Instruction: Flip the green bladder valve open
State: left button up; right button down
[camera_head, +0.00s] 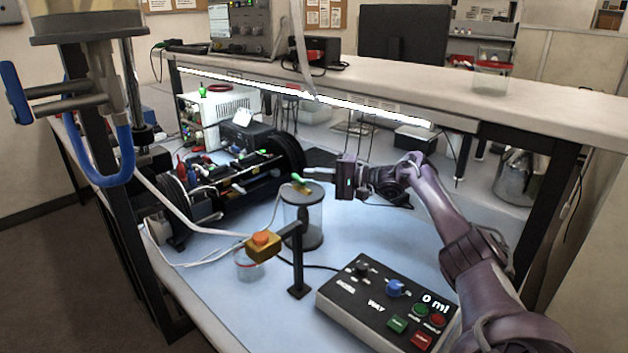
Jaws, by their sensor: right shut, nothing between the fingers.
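A small green valve (300,180) sits on top of a clear cylinder with a dark grey lid and base (303,220), near the middle of the blue-topped table. The valve's lever angle is too small to tell. My left gripper is not in view.
A black control box (385,305) with a "0 ml" display stands at the front right. A dark cylindrical apparatus (240,180) with tubing lies at the left. A shelf (400,85) runs along the back.

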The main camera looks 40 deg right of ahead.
jog(key=shift+b+v, duration=0.55)
jog(key=shift+v, duration=2.45)
